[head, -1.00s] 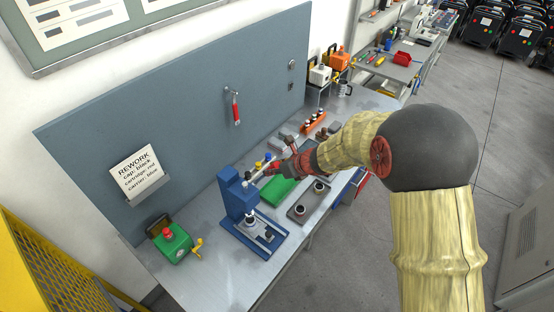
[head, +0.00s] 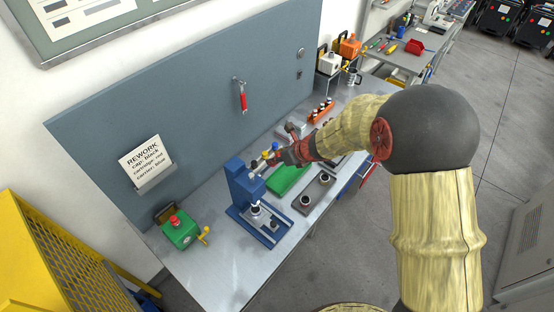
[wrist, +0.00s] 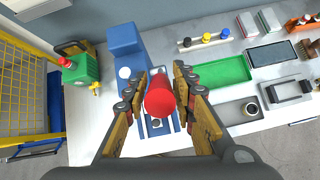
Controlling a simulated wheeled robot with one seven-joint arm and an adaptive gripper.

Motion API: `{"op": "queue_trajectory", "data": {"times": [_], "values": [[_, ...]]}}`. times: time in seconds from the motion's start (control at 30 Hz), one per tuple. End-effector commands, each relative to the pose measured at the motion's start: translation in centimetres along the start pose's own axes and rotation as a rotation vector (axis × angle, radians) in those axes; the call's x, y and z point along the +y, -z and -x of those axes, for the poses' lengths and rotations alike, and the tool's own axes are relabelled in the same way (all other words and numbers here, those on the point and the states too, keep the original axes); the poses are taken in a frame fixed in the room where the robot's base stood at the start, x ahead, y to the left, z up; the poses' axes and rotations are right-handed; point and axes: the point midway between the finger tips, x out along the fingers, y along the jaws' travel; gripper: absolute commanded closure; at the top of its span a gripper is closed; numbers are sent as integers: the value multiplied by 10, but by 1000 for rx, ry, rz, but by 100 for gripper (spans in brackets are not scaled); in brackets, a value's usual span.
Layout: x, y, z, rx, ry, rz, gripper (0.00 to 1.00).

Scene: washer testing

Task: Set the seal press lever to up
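The blue seal press (head: 240,185) stands on the bench, with a small dark-topped part (head: 256,209) under its head. In the wrist view, the press body (wrist: 127,48) is just beyond my gripper. A red knob (wrist: 160,98), apparently the lever's grip, lies between the fingers of my gripper (wrist: 169,72). The fingers sit close on both sides of it; I cannot tell whether they press on it. In the head view, my gripper (head: 279,157) is at the upper right of the press and hides much of the lever, so its angle is unclear.
A green box with a red button (head: 180,232) stands left of the press. A green tray (head: 288,179) and a dark tray with round parts (head: 313,194) lie to its right. Small coloured caps on a rack (wrist: 207,38) are behind. A grey panel (head: 190,95) bounds the back.

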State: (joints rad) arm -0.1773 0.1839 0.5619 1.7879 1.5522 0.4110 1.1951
Motion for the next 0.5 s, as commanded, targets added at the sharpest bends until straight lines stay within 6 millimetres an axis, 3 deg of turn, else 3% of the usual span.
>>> {"op": "queue_trajectory", "data": {"times": [0.2, 0.5], "values": [[0, 3, -1, 5, -1, -2, 60], [0, 4, 0, 6, -1, -2, 60]]}}
